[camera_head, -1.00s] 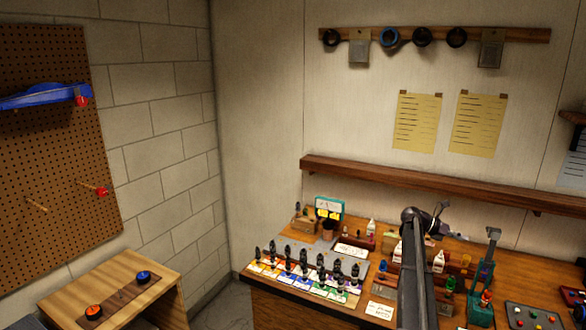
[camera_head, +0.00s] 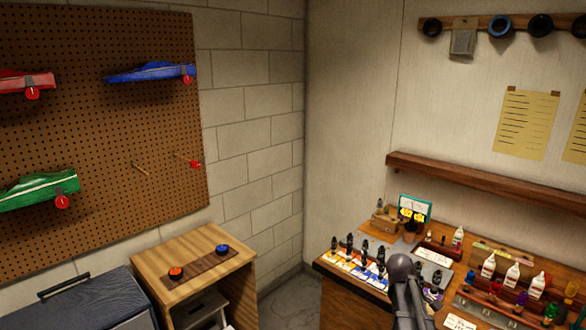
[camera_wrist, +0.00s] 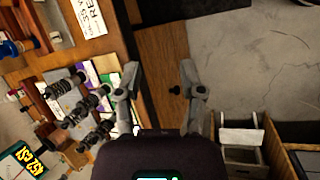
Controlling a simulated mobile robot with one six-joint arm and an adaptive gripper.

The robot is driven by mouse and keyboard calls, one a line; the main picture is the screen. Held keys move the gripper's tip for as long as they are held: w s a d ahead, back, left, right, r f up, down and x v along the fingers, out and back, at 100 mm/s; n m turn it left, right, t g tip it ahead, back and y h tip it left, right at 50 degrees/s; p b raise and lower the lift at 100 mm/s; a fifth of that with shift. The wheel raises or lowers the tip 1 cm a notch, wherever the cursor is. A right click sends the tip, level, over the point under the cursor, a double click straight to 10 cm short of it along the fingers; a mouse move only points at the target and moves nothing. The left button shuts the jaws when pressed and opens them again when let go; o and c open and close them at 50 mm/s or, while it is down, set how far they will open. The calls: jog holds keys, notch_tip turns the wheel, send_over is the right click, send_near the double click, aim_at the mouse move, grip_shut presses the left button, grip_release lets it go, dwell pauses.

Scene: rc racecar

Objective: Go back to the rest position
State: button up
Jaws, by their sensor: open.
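My gripper (camera_wrist: 160,92) is open and empty in the wrist view, its two fingers apart above the edge of the workbench. Below the gap between them are the bench's wooden front (camera_wrist: 162,60) and the grey floor. A row of black shock absorbers (camera_wrist: 88,110) on coloured cards lies to the left of the fingers, apart from them as far as I can tell. In the head view my arm rises in front of the workbench (camera_head: 345,290), and my gripper is hidden there.
A pegboard (camera_head: 110,130) holds blue (camera_head: 150,73), green (camera_head: 40,190) and red (camera_head: 25,83) car bodies. A small wooden table (camera_head: 215,262) carries an orange and a blue round button. A dark chest (camera_head: 85,303) stands at the lower left. Bottles (camera_head: 512,275) crowd the bench. Floor shows between table and bench.

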jog(key=s+a+f+m+y+b, duration=0.1)
jog(key=s+a, duration=0.4)
jog(key=a, duration=0.6)
jog(key=s+a+f+m+t+y+b, duration=0.1)
jog(key=s+a+f+m+y, duration=0.2)
jog(key=a, duration=0.8)
jog(key=shift+s+a+f+m+y, duration=0.15)
jog(key=shift+s+f+m+y, duration=0.3)
jog(key=shift+s+m, duration=0.7)
